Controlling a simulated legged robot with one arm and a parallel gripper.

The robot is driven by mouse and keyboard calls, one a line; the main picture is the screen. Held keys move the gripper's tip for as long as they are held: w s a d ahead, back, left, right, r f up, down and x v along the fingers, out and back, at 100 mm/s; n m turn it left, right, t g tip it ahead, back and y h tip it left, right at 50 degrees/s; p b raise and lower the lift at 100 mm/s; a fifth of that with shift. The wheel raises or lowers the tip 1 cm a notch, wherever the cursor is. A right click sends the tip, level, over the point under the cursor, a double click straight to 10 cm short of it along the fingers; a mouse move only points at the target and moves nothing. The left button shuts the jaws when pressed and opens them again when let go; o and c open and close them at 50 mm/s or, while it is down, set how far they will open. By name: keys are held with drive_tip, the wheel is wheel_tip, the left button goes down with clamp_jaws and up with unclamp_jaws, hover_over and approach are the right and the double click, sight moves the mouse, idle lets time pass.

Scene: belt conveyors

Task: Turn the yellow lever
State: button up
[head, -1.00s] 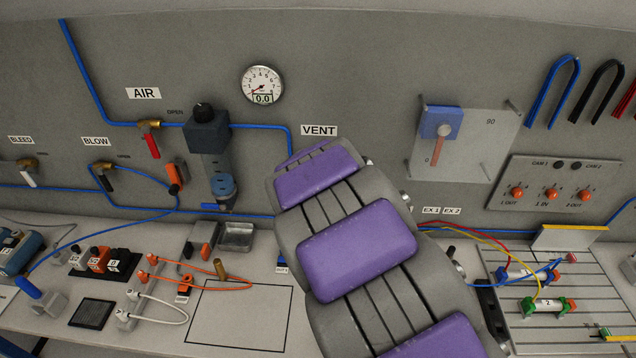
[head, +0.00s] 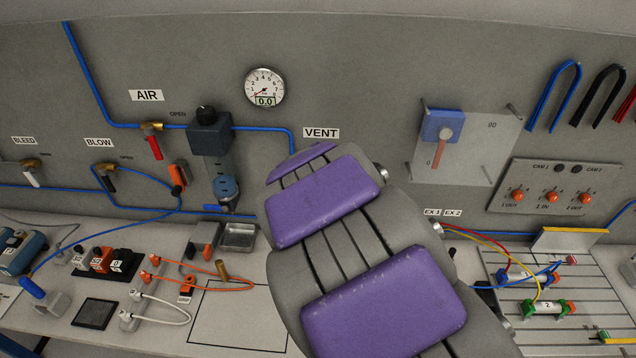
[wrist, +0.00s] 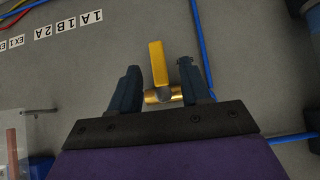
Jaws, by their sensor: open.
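The yellow lever (wrist: 158,62) shows in the wrist view, on a brass valve body (wrist: 158,95) against the grey wall. It points up in that picture. My gripper (wrist: 159,68) is open, with one dark finger on each side of the lever and visible gaps between them. I cannot tell whether the fingertips reach as deep as the lever. In the head view my purple and grey arm covers the area below the VENT label (head: 321,133), and the lever and my gripper are hidden there.
Blue air pipe (wrist: 202,45) runs along the wall close to the right finger. A panel with a red pointer (head: 440,148) stands right of my arm. The bench below holds a slotted plate (head: 510,340) with cylinders and hoses, plus orange and white cables at left.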

drive_tip(key=p+v, duration=0.1)
drive_tip(key=v, duration=0.9)
drive_tip(key=shift+s, duration=0.25)
drive_tip(key=shift+a, duration=0.15)
drive_tip(key=s+d+f+m+g+h, duration=0.1)
drive_tip(key=s+d+f+g, duration=0.15)
drive_tip(key=s+d, duration=0.55)
drive_tip(key=s+d+f+g+h, duration=0.1)
drive_tip(key=s+d+f+g, duration=0.15)
drive_tip(key=s+d, duration=0.55)
drive_tip(key=s+d+f+g+y, duration=0.1)
drive_tip(key=s+g, duration=0.2)
drive_tip(key=s, duration=0.5)
drive_tip(key=s+d+f+n+g, duration=0.1)
drive_tip(key=s+g, duration=0.1)
drive_tip(key=s, duration=0.7)
drive_tip(key=shift+s+d+f+g+y, duration=0.15)
drive_tip(key=shift+d+f+g+y, duration=0.05)
drive_tip(key=shift+f+g+y, duration=0.2)
drive_tip(key=shift+d, duration=0.25)
